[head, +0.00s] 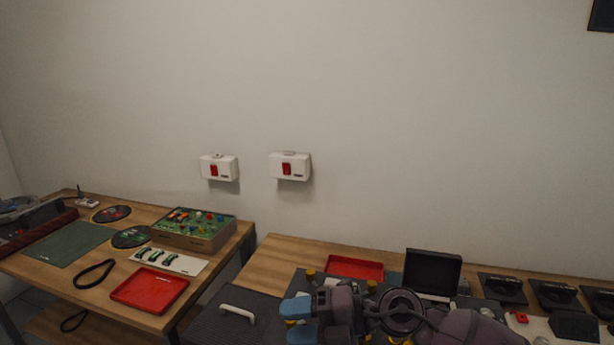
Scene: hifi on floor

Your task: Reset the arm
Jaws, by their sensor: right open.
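My right gripper (298,321) is at the bottom centre of the head view, with its arm coming in from the lower right. Its two blue-tipped fingers point left and are apart, with nothing seen between them. It is in front of the right wooden table and hides part of the dark equipment there. Beside it on the left is a dark case (232,313) with a pale handle. My left gripper is not in view.
The left wooden table (211,281) holds a red tray (150,289), a green mat (69,243) and a box with coloured parts (194,229). The right table (291,249) holds another red tray (354,267) and an open black case (432,272). Two white boxes (290,166) hang on the wall.

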